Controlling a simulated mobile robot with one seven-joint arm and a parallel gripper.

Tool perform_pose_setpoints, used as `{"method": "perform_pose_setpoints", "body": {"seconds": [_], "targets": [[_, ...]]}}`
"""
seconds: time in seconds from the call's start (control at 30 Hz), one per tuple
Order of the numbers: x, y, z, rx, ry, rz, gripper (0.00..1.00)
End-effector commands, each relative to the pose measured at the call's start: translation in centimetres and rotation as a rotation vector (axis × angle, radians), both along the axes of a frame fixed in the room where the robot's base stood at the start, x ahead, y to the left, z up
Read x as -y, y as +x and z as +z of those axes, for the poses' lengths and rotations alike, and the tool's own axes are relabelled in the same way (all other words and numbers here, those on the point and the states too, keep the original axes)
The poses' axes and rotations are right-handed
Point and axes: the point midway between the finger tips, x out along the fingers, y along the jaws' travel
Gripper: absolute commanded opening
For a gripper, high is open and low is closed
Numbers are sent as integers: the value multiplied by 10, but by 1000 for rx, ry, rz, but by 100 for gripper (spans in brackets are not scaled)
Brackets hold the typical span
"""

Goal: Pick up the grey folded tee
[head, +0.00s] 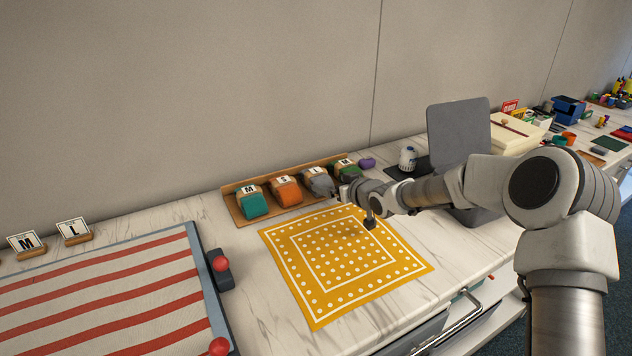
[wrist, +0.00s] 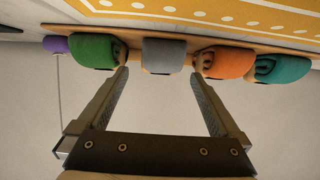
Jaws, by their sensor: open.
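The grey folded tee (head: 322,184) lies rolled on a wooden rack (head: 238,213) at the back of the counter, between an orange tee (head: 287,191) and a green tee (head: 347,171). In the wrist view the grey tee (wrist: 164,55) is centred beyond the fingertips, between the green and orange rolls. My gripper (wrist: 158,78) is open, with its two fingers apart and nothing between them. In the head view my arm reaches to the tee's right, and my gripper's wrist end partly covers the rack there.
A teal tee (head: 252,203) sits at the rack's left end. A yellow dotted cloth (head: 290,283) lies flat in front of the rack. A purple item (head: 367,163), a white jar (head: 407,159) and an upright grey panel (head: 459,139) stand to the right.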

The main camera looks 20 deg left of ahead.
Motion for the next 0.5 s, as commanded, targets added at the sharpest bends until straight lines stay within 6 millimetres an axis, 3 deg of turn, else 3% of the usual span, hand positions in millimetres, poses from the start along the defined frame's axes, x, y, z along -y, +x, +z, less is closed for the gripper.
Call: {"method": "perform_pose_setpoints", "body": {"seconds": [0.33, 0.5], "targets": [[-17, 13, -8, 0, 0, 0, 100], [-34, 25, -14, 0, 0, 1, 100]]}}
